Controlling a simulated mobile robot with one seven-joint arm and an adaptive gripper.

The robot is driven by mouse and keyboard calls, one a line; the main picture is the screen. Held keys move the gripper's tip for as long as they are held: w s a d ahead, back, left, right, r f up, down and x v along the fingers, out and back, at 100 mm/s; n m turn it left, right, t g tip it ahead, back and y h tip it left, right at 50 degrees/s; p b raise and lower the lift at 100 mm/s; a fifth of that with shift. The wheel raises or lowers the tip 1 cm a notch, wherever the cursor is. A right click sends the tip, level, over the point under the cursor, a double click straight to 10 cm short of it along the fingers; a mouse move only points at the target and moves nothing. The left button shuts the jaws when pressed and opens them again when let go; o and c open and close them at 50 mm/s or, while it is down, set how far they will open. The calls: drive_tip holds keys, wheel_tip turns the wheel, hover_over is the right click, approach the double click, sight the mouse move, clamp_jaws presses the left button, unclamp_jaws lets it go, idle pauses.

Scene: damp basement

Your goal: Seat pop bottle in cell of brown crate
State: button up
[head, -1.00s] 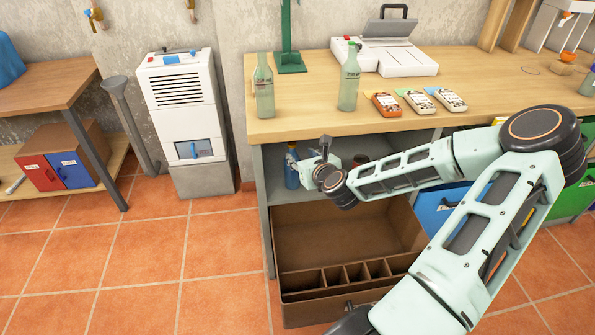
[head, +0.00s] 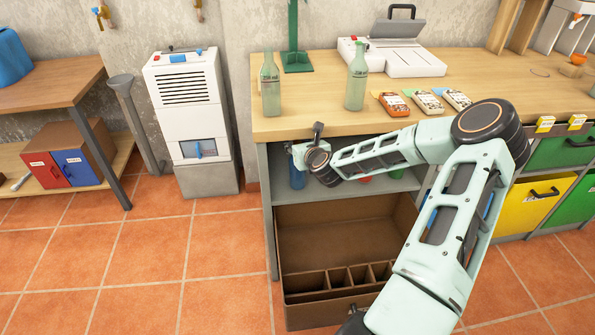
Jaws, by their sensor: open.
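Two pale green glass bottles stand upright on the workbench top: a left bottle (head: 270,90) near the front left corner and a right bottle (head: 356,82) farther right. Either could be the pop bottle; I cannot tell which. The brown crate (head: 335,237) is low under the bench, with a row of small cells along its front. The cells I can see look empty. My gripper (head: 318,131) is at the end of the arm, just in front of the bench edge, below and between the bottles. It is open and touches neither bottle; its fingers are small and partly hidden by the wrist.
The workbench (head: 320,110) also holds a white machine (head: 400,58), several labelled packets (head: 393,104) and a green stand (head: 297,60). A blue bottle (head: 296,174) stands on the shelf below. A white dehumidifier (head: 190,120) is left of the bench. The tiled floor (head: 100,270) is clear.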

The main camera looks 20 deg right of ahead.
drive_tip(key=shift+w, duration=0.2)
clamp_jaws()
idle(0.4)
